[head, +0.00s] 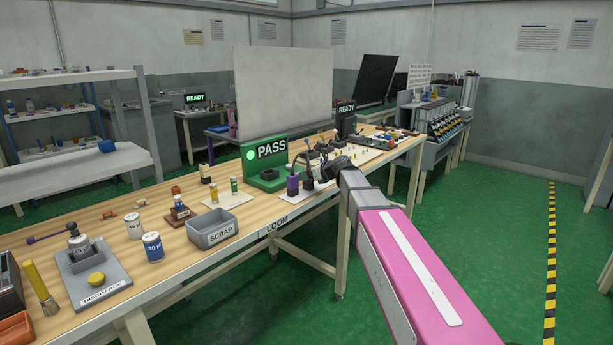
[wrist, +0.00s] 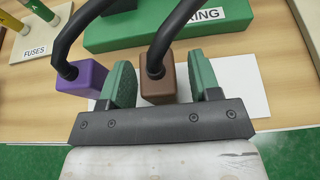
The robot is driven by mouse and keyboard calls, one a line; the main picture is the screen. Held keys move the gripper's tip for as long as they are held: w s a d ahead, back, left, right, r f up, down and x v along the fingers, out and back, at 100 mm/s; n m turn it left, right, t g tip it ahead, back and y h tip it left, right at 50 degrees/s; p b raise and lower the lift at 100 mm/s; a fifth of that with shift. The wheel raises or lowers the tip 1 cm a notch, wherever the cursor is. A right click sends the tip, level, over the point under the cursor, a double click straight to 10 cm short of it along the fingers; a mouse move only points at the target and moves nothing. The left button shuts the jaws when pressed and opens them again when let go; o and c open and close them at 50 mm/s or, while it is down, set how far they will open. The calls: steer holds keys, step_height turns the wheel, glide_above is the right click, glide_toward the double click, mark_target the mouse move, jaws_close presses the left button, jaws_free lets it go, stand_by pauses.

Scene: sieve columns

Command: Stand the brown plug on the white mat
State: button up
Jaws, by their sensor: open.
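The brown plug (wrist: 157,88) is a block with a thick black cable rising from its top. It stands between the two green finger pads of my gripper (wrist: 160,72) in the wrist view, with a narrow gap beside it. The jaws are open. The white mat (wrist: 246,86) shows to the right of the right finger and extends beneath the gripper and plug; the plug's bottom edge is hidden, so its contact with the mat is unclear. In the head view my gripper (head: 336,164) is at the bench's front edge, and the brown plug (head: 308,183) is small and partly hidden.
A purple plug (wrist: 80,80) with its own black cable stands just left of the left finger. A green block (wrist: 150,28) lies behind. A fuses card (wrist: 33,48) is at left. In the head view a scrap bin (head: 212,229) stands further left on the bench.

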steer(key=v, duration=1.1)
steer(key=s+d+f+n+g+h, duration=0.2)
steer(key=s+d+f+n, duration=0.3)
steer(key=s+f+n, duration=0.3)
steer(key=s+d+f+n+g+h, duration=0.3)
steer(key=s+d+f+n+h, duration=0.2)
steer(key=s+f+n, duration=0.4)
steer(key=s+d+f+n+g+h, duration=0.3)
steer(key=s+d+f+n, duration=0.2)
steer(key=f, duration=1)
steer(key=s+n, duration=0.3)
steer(key=s, duration=0.1)
steer(key=shift+s+d+n+h, duration=0.2)
steer(key=shift+d+n+h, duration=0.1)
steer(key=shift+h, duration=0.1)
steer(key=shift+f, duration=0.1)
